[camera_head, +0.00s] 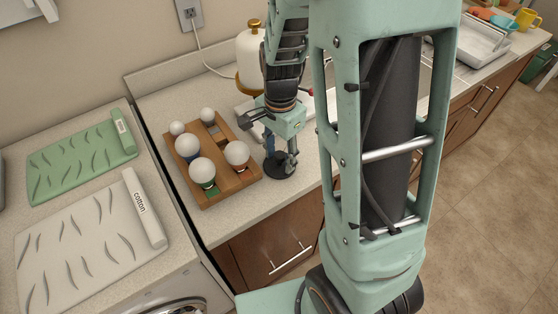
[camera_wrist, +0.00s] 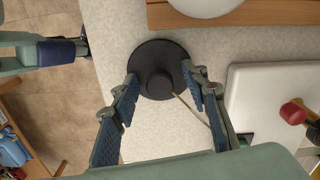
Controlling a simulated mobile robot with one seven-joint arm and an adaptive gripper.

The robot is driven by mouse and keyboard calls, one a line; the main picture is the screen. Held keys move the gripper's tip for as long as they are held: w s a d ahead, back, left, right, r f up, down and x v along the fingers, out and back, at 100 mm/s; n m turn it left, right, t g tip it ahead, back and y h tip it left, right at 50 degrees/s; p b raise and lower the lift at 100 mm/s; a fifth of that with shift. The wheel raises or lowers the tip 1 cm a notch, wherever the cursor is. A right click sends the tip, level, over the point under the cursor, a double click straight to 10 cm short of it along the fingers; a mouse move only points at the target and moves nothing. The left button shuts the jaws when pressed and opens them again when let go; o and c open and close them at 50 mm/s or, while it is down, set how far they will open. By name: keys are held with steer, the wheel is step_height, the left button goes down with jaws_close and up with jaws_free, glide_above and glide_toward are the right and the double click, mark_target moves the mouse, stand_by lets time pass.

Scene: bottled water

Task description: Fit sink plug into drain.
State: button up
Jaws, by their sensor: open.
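The sink plug is a black round disc (camera_wrist: 158,48) with a raised knob, lying flat on the counter; it also shows in the head view (camera_head: 279,168), right of a wooden tray. My gripper (camera_wrist: 163,85) is open, with its two blue-padded fingers on either side of the knob. I see gaps beside the knob and no clear contact. In the head view my gripper (camera_head: 281,154) points down just over the plug. A thin tan cord (camera_wrist: 196,108) runs from near the knob toward the right finger. The drain is not visible; my arm hides much of the sink area.
The wooden tray (camera_head: 226,186) with several white-topped round items stands close left of the plug. A white-and-gold vessel (camera_head: 250,50) stands behind. A white surface with a red knob (camera_wrist: 292,112) lies right of my gripper. The counter's front edge is close.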

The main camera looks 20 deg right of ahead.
steer(key=shift+c, duration=0.3)
jaws_close()
steer(key=shift+r, duration=0.2)
